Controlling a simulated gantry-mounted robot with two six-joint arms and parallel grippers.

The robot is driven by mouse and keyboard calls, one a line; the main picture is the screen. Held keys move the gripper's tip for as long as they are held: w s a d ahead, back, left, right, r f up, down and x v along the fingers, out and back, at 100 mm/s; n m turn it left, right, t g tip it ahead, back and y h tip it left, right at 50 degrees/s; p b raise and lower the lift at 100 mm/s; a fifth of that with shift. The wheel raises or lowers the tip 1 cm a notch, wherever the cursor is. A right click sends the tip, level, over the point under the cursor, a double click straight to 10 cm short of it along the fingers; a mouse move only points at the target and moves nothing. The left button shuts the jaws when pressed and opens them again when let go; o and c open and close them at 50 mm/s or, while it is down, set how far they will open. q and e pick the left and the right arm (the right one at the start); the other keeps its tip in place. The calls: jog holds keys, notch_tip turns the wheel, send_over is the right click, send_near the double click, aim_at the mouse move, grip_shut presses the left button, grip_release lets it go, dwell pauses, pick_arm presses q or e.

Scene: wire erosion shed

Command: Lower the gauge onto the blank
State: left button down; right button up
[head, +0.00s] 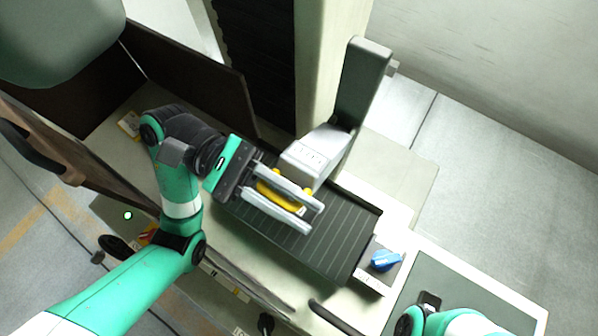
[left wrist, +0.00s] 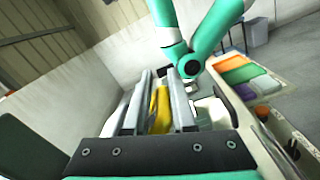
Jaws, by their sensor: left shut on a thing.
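My left gripper (head: 314,216) is over the dark grooved bed of the machine. It is shut on a yellow piece, which appears to be the gauge (head: 277,196). The yellow piece lies between the two pale fingers, with small parts of it showing past the upper finger. The left wrist view shows the yellow gauge (left wrist: 160,108) between the fingers (left wrist: 160,76) too. I cannot make out the blank; the gripper may hide it. I cannot tell how high the gauge is above the bed. My right gripper is not in view.
The grooved bed (head: 325,255) has free room to the right of the gripper. A pale machine head (head: 315,152) on a grey upright (head: 362,85) stands close behind the fingers. A blue knob (head: 384,260) is at the right. Coloured bins (left wrist: 245,75) show in the left wrist view.

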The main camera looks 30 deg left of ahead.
aim_at(259, 184)
pick_arm(q)
jog(key=c, duration=0.8)
grip_release()
jog(key=shift+c, duration=0.2)
jog(key=a, duration=0.7)
jog(key=shift+w+a, duration=0.2)
jog(key=shift+a, duration=0.1)
